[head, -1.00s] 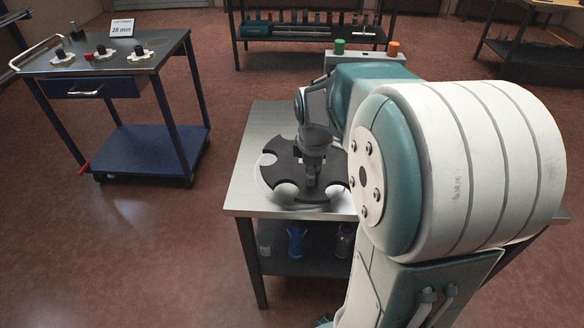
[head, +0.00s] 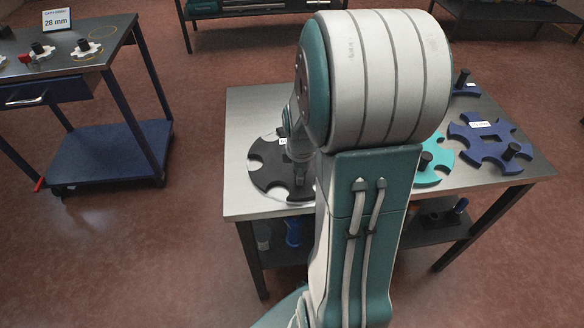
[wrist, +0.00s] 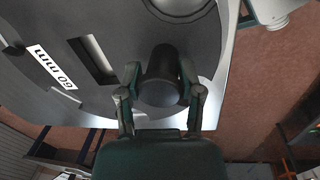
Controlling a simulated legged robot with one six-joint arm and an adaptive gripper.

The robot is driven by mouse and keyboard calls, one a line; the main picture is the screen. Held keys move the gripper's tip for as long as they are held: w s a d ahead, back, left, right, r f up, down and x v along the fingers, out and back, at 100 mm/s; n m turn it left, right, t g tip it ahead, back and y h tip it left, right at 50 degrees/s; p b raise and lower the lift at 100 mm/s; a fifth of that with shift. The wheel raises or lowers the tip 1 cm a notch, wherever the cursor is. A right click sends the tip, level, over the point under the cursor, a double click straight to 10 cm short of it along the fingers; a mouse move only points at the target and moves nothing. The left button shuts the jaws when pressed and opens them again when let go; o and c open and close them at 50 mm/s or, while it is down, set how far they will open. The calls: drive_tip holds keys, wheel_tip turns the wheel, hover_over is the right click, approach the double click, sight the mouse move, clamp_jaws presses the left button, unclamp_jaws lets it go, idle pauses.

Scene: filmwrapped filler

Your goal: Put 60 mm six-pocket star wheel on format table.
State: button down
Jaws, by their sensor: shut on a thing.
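The dark grey star wheel (head: 266,178) lies flat at the left end of the steel-topped table (head: 240,110), over a pale round plate or ring. Whether it rests on this or hangs just above it I cannot tell. In the wrist view its label (wrist: 52,68) reads 60 mm, beside a rectangular slot. My gripper (wrist: 162,92) is shut on the wheel's black upright knob (wrist: 160,72), one finger on each side. In the head view my arm hides part of the wheel and the table's middle.
A turquoise star wheel (head: 432,168) and dark blue star wheels (head: 490,140) with black knobs lie on the table's right side. A blue cart (head: 75,75) with a 28 mm sign (head: 57,19) stands at left. Bare floor lies between cart and table.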

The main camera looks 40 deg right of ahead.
drive_tip(key=shift+a, duration=0.1)
drive_tip(key=shift+s+d+f, duration=0.1)
drive_tip(key=shift+d, duration=0.35)
drive_tip(key=shift+c, duration=1.2)
unclamp_jaws()
drive_tip(key=shift+d, duration=0.35)
drive_tip(key=shift+a, duration=0.55)
drive_tip(key=shift+r, duration=0.35)
drive_tip(key=r, duration=0.7)
drive_tip(key=s+r, duration=0.1)
drive_tip(key=r, duration=0.2)
drive_tip(key=shift+a+r, duration=0.15)
drive_tip(key=shift+a, duration=0.1)
drive_tip(key=s+a+r+m+t, duration=0.2)
drive_tip(key=s+a+r+m, duration=0.2)
drive_tip(key=a, duration=0.5)
drive_tip(key=s+a+r+m+t+y, duration=0.1)
drive_tip(key=s+a+r+m, duration=0.3)
drive_tip(key=a, duration=0.6)
drive_tip(key=shift+r+m+t, duration=0.2)
drive_tip(key=shift+m+t, duration=0.6)
drive_tip(key=shift+m, duration=0.1)
